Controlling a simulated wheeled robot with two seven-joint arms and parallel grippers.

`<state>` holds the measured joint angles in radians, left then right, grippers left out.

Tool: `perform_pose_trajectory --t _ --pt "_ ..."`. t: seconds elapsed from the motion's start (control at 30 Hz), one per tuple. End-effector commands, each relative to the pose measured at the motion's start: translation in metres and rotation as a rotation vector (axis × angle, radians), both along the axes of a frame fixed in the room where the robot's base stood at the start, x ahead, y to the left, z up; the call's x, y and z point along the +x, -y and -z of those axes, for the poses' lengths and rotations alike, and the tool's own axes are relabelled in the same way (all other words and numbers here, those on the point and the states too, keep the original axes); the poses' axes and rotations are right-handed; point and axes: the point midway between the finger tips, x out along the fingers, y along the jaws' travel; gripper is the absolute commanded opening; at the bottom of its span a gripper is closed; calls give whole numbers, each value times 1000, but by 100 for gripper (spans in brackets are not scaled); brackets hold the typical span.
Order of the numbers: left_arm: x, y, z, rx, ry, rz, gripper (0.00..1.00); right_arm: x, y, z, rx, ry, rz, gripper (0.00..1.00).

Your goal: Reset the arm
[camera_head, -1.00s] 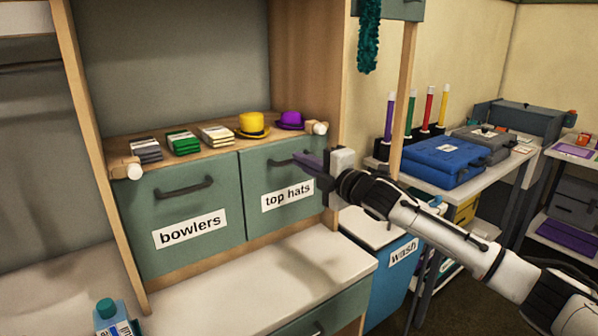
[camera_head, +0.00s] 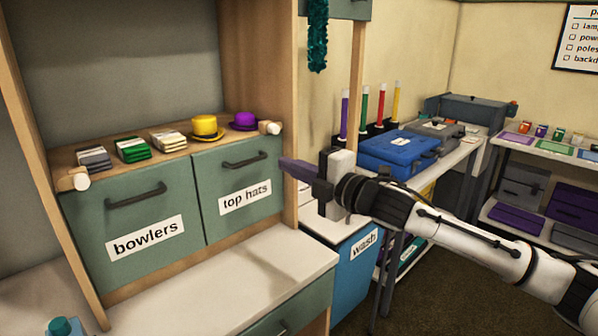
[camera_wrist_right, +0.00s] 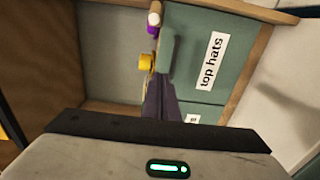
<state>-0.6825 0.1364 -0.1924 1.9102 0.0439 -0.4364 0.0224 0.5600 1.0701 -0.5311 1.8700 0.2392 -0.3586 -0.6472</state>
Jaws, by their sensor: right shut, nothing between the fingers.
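My right gripper (camera_head: 290,167) is shut and empty. Its dark fingers point left, in front of the wooden post at the right end of the cabinet, just right of the top hats drawer (camera_head: 240,184). In the right wrist view the shut fingers (camera_wrist_right: 160,92) point towards the same drawer (camera_wrist_right: 205,55). They appear apart from its handle (camera_head: 245,161), though the gap is hard to judge. The right arm comes in from the lower right. My left gripper is not in view.
The bowlers drawer (camera_head: 135,222) is shut. Above it sit a yellow hat (camera_head: 206,127), a purple hat (camera_head: 243,120) and several banded stacks. A pale counter (camera_head: 240,268) lies below. A blue wash bin (camera_head: 358,257) and a table with a blue case (camera_head: 398,148) stand right.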

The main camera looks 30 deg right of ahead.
Motion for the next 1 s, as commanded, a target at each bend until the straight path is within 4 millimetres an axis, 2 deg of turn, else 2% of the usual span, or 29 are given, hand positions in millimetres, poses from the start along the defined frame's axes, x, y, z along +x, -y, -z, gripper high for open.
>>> perform_pose_trajectory --t 0.13,0.37,0.47,0.57,0.67,0.7,0.77,0.8,0.87,1.0 --pt "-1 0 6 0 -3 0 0 -15 4 -1 -1 -2 0 0" --pt "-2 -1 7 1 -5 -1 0 -20 5 -3 1 -2 0 0" --pt "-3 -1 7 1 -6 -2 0 -20 0 9 27 -23 -6 0" --pt "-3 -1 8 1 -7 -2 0 -24 -15 48 110 -88 -16 0" --pt "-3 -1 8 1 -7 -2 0 -36 -38 110 255 -198 -19 0" --pt "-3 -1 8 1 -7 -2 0 -45 -48 138 324 -248 -14 0" --pt "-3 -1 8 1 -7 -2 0 -60 -63 179 433 -328 3 0" --pt "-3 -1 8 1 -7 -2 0 -72 -71 206 504 -380 19 0" --pt "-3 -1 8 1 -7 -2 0 -93 -84 245 612 -457 52 0" --pt "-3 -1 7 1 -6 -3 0 -155 -110 329 860 -635 170 0"
